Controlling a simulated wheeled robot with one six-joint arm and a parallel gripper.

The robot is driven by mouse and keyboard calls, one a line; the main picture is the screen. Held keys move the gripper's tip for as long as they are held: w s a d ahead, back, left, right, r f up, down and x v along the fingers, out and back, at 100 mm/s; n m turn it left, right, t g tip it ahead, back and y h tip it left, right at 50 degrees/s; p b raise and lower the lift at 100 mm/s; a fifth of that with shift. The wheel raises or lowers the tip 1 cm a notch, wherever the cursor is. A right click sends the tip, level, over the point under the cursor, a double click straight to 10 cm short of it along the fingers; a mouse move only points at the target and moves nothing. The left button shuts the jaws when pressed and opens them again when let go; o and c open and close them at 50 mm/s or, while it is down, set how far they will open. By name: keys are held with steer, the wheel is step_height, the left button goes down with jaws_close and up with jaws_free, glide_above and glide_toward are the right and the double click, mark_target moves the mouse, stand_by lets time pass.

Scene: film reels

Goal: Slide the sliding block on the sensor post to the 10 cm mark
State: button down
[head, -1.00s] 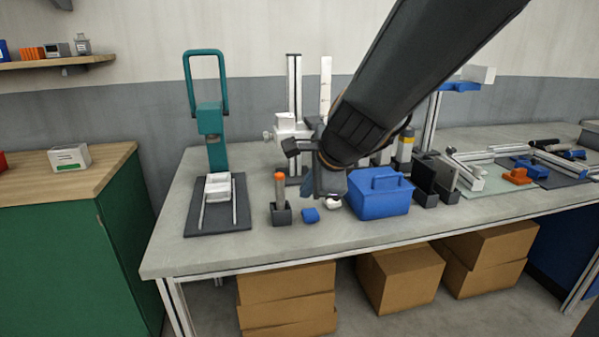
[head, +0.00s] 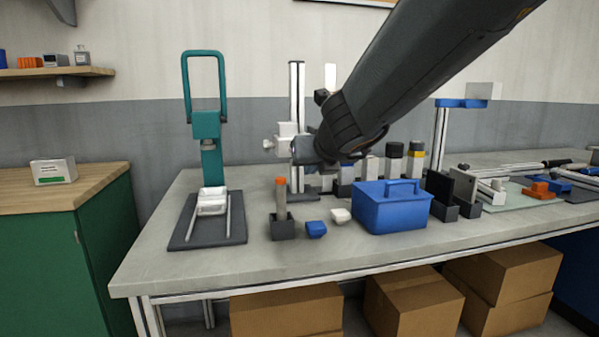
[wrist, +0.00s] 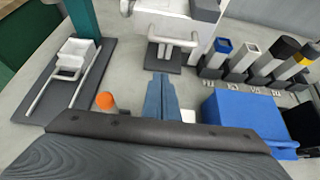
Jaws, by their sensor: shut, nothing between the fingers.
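The sensor post (head: 296,85) is a pale upright rail at the back middle of the bench, with a dark base. Its white sliding block (head: 287,129) sits partway up, with a knob (head: 268,143) on its left side. My gripper (head: 301,150) is in front of the post, just below the block's level in the head view; my arm hides part of the post there. In the wrist view, its blue-grey fingers (wrist: 161,88) are shut together and empty, pointing towards the white fittings (wrist: 174,38) above the dark base (wrist: 164,62). The scale marks are not readable.
A teal press (head: 207,125) stands to the left. An orange-topped post (head: 281,195), a blue block (head: 316,229) and a blue toolbox (head: 392,212) are in front. Several holders with upright cylinders (head: 393,160) stand right of the post.

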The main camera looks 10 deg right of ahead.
steer(key=b+x, duration=0.3)
steer(key=x, duration=0.3)
steer(key=shift+w+r+p, duration=0.1)
steer(key=shift+r+p, duration=2)
steer(key=shift+p, duration=0.3)
steer(key=shift+r, duration=0.1)
step_height(320, 180, up, 5)
steer(key=p, duration=0.5)
steer(key=shift+r, duration=0.15)
